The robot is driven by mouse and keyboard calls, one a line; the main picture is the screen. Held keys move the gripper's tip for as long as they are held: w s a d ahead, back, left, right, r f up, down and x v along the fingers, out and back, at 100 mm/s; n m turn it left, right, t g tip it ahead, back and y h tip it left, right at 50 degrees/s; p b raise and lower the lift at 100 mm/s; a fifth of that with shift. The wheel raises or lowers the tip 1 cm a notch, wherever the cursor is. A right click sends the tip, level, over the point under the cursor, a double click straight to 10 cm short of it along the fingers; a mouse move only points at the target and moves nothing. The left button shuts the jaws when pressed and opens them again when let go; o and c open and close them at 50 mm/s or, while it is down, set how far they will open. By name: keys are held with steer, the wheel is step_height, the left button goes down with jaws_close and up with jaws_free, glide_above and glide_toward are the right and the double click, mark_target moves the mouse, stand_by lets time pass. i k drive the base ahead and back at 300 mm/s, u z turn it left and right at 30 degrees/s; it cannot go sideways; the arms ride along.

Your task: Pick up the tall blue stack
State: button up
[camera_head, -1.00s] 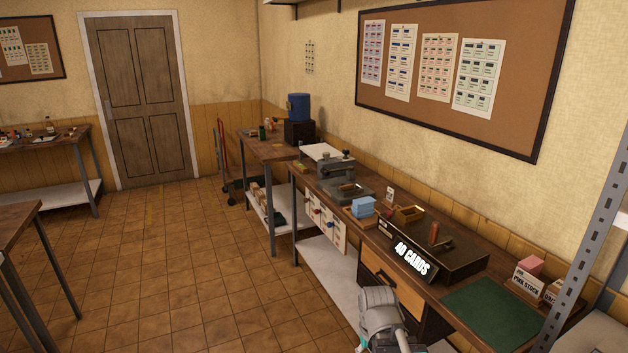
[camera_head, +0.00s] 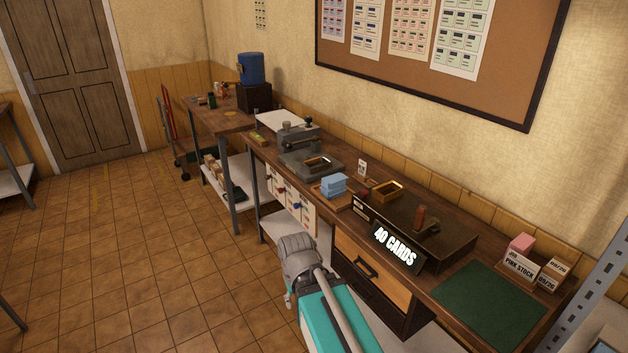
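The blue stack (camera_head: 334,186) is a block of light blue cards in the head view. It appears to rest on a small wooden tray (camera_head: 347,204) near the front edge of the workbench (camera_head: 448,278), left of the "40 CARDS" box. No other blue card stack is visible to compare its height with. Part of my arm shows at the bottom middle, in front of the bench and below the stack, apart from it.
Behind the stack are a small card sign (camera_head: 362,168) and a brass-coloured tray (camera_head: 387,191). A metal press (camera_head: 309,160) stands to its left. The "40 CARDS" box (camera_head: 440,244), a green mat (camera_head: 488,303) and pink stock (camera_head: 521,246) lie right.

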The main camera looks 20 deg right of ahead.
mark_target(332, 186)
steer(key=u, duration=0.15)
steer(key=i, duration=0.85)
steer(key=u, duration=0.15)
